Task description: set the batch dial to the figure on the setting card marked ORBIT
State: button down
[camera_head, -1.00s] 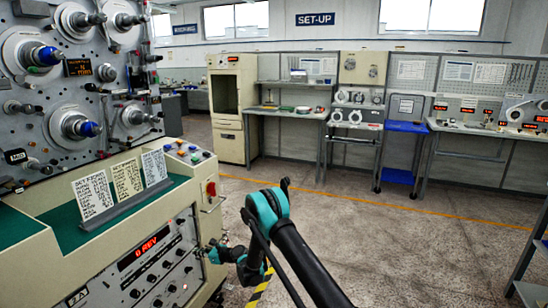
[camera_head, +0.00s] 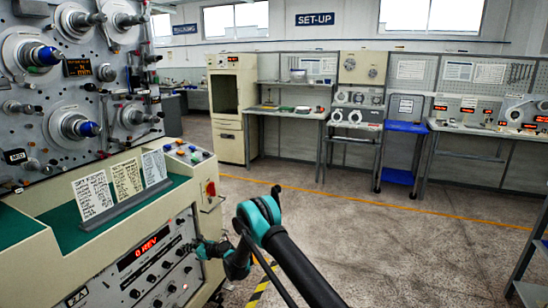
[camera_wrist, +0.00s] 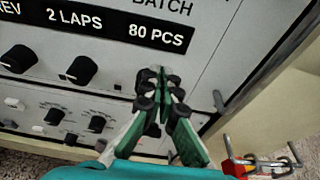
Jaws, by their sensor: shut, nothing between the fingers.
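The batch dial's label strip (camera_wrist: 160,34) reads "80 PCS" under "BATCH" in the wrist view. No knob shows plainly below it, where my gripper (camera_wrist: 158,76) covers the panel. My gripper is shut and empty, with its tips at the panel face just below that label; contact cannot be told. In the head view my gripper (camera_head: 197,249) is at the right part of the cream console's front panel (camera_head: 150,262). Three setting cards stand on the console top: left (camera_head: 92,194), middle (camera_head: 127,180) and right (camera_head: 154,167). Their writing is too small to read, so ORBIT cannot be picked out.
Black knobs (camera_wrist: 82,70) sit left of my gripper, one under "2 LAPS", with smaller knobs below. A red display (camera_head: 138,250) reads "0 REV". A red switch (camera_head: 210,189) is on the console's right end. The floor (camera_head: 360,240) to the right is open.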

jog(key=shift+s+f, duration=0.1)
dwell(0.5)
jog(key=shift+s+a, duration=0.25)
jog(key=shift+s, duration=0.3)
jog(key=shift+s+a, duration=0.2)
jog(key=shift+s, duration=0.3)
dwell(0.4)
jog(key=shift+s+r, duration=0.1)
jog(key=shift+r, duration=0.2)
jog(key=v, duration=0.3)
jog(key=f+v, duration=0.1)
jog(key=v, duration=0.1)
jog(key=shift+s+d, duration=0.25)
jog(key=shift+d, duration=0.2)
